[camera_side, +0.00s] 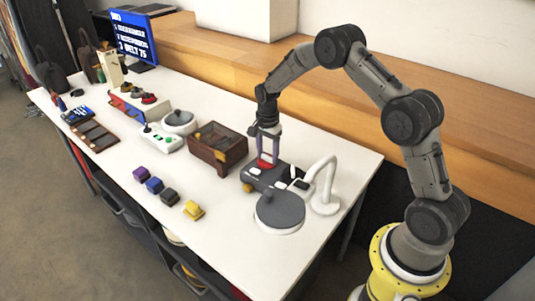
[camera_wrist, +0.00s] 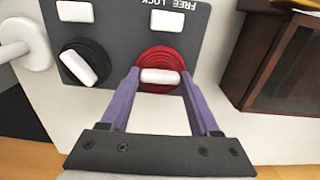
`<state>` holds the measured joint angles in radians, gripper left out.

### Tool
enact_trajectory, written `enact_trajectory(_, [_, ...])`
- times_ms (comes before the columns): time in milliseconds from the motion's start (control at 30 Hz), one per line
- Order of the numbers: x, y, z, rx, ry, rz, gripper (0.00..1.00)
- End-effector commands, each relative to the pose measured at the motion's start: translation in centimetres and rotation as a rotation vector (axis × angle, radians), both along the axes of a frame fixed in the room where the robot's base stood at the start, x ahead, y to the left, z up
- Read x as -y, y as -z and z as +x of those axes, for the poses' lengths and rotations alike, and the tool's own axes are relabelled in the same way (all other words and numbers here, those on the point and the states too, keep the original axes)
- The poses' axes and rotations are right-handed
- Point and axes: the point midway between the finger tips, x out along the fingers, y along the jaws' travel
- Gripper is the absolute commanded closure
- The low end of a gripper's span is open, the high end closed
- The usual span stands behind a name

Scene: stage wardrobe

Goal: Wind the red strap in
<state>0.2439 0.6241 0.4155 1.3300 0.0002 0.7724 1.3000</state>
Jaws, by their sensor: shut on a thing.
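The red strap (camera_wrist: 160,54) is wound in a round coil on a dark grey winder unit (camera_wrist: 115,15), with a white bar knob (camera_wrist: 160,76) across it. My gripper (camera_wrist: 160,77) has its two purple fingers at the two ends of this knob and is shut on it. In the side view my gripper (camera_side: 266,158) points down at the unit (camera_side: 262,175), with some red showing between the fingers. A black coil (camera_wrist: 84,62) with its own tilted white knob sits to the left in the wrist view. White switches and the words FREE LOCK show at the top edge.
A brown wooden box (camera_side: 218,145) with a glassy front stands close to the left of the unit. A white lamp (camera_side: 324,195) and a round grey plate (camera_side: 279,211) stand close on the right. Several small coloured blocks (camera_side: 170,196) sit near the front edge.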

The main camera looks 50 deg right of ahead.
Motion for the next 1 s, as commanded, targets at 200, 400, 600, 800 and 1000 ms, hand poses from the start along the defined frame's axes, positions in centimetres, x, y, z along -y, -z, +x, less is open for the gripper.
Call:
enact_trajectory(200, [0.05, -0.19, 0.09, 0.003, 0.067, -0.001, 0.93])
enact_trajectory(400, [0.06, -0.19, 0.09, 0.003, 0.090, -0.001, 0.93])
enact_trajectory(600, [0.06, -0.18, 0.09, 0.003, 0.092, 0.000, 0.93])
enact_trajectory(800, [0.06, -0.17, 0.09, 0.004, 0.091, 0.000, 0.26])
enact_trajectory(1000, [0.04, -0.09, 0.05, 0.002, 0.089, 0.000, 0.07])
